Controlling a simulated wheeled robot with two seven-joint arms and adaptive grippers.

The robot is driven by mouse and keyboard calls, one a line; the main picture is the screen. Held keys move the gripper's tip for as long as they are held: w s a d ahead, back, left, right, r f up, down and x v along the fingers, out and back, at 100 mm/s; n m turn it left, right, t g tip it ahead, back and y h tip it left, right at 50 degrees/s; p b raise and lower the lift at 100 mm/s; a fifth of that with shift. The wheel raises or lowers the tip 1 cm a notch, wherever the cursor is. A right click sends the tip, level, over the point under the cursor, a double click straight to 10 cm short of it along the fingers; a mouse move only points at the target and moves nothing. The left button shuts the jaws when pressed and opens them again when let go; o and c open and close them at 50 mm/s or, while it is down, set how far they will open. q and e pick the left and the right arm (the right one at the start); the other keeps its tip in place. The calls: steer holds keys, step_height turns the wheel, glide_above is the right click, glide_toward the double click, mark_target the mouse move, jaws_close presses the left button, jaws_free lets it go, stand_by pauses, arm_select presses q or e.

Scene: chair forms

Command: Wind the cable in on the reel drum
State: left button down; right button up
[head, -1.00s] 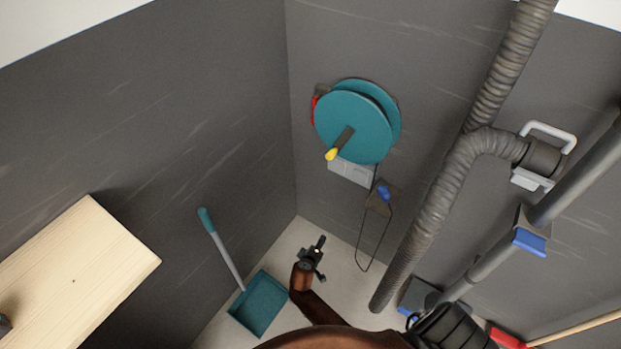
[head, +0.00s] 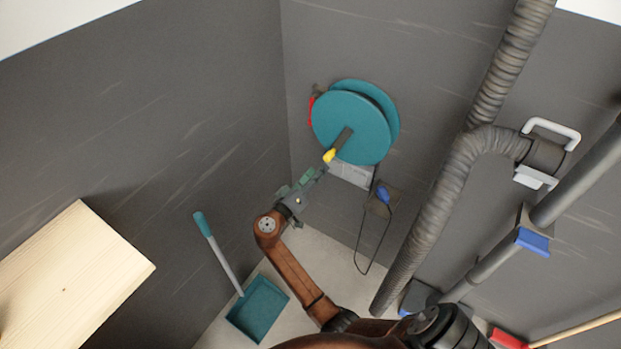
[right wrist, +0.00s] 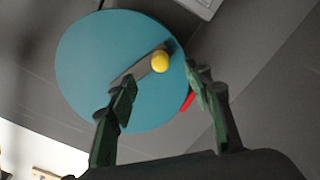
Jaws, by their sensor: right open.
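The teal reel drum (head: 350,122) is mounted on the back wall. A dark crank arm (head: 343,138) on its face ends in a yellow knob (head: 329,156). The dark cable (head: 361,255) hangs in a loop below the drum, by a blue plug (head: 383,193). My right gripper (head: 316,172) is just below and left of the knob, apart from it. In the right wrist view the open fingers (right wrist: 160,90) point at the drum (right wrist: 100,75), with the yellow knob (right wrist: 160,61) ahead between the tips and nothing held. My left gripper is not in view.
A ribbed grey duct (head: 440,180) runs down the wall right of the reel. A teal dustpan (head: 257,308) stands on the floor below my right arm. A wooden board (head: 75,270) is at the left. The wall left of the reel is clear.

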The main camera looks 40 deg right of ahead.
mark_target(326, 160)
steer(key=b+x, duration=0.1)
steer(key=x, duration=0.7)
steer(key=shift+w+f, duration=0.1)
steer(key=shift+w, duration=0.05)
steer(key=shift+w+d+b, duration=0.1)
steer(key=shift+d+b, duration=0.2)
steer(key=shift+d, duration=0.05)
steer(key=c, duration=1)
steer(key=shift+c, duration=0.2)
steer(key=o, duration=0.5)
